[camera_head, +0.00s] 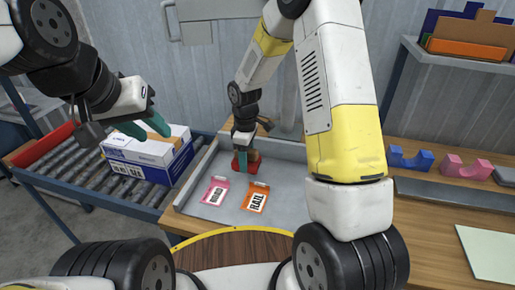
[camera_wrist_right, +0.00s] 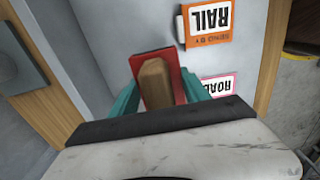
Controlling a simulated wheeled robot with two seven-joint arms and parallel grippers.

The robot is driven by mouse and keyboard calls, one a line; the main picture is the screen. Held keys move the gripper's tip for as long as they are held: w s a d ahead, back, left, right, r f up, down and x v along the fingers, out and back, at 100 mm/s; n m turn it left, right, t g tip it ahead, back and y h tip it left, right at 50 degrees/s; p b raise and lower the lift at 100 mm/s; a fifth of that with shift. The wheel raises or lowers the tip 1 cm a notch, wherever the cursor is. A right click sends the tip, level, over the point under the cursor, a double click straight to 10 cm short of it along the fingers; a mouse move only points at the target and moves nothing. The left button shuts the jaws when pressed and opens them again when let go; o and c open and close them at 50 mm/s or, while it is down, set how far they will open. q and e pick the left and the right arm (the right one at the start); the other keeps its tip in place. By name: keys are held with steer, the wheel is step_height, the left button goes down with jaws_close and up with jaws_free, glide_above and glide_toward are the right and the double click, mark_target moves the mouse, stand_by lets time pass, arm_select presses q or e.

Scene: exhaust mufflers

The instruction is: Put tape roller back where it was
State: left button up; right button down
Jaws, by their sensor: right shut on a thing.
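The tape roller (camera_head: 246,161) is red with a brown roll and stands in the grey tray, towards its back left. In the right wrist view the tape roller (camera_wrist_right: 157,82) sits between the teal fingers. My right gripper (camera_head: 244,168) is shut on it; it also shows in the right wrist view (camera_wrist_right: 160,98). Whether the roller touches the tray floor is unclear. My left gripper (camera_head: 145,128) is open and empty, above the white and blue boxes.
The grey tray (camera_head: 200,208) holds a pink ROAD card (camera_head: 216,192) and an orange RAIL card (camera_head: 255,197). White and blue boxes (camera_head: 150,155) stand on the roller conveyor (camera_head: 85,180) at left. Blue (camera_head: 410,158) and pink (camera_head: 466,167) cradles stand at right.

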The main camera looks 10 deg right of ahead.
steer(key=d, duration=0.1)
steer(key=w+d, duration=0.1)
steer(key=d, duration=0.1)
steer(key=w+d, duration=0.1)
steer(key=d, duration=0.1)
steer(key=shift+d+f, duration=0.1)
steer(key=shift+f, duration=0.15)
steer(key=shift+w+d+f, duration=0.1)
steer(key=shift+w+d, duration=0.1)
steer(key=shift+d, duration=0.35)
steer(key=shift+a+f, duration=0.15)
steer(key=shift+f, duration=1.55)
steer(key=shift+f, duration=0.15)
steer(key=c, duration=0.5)
jaws_free()
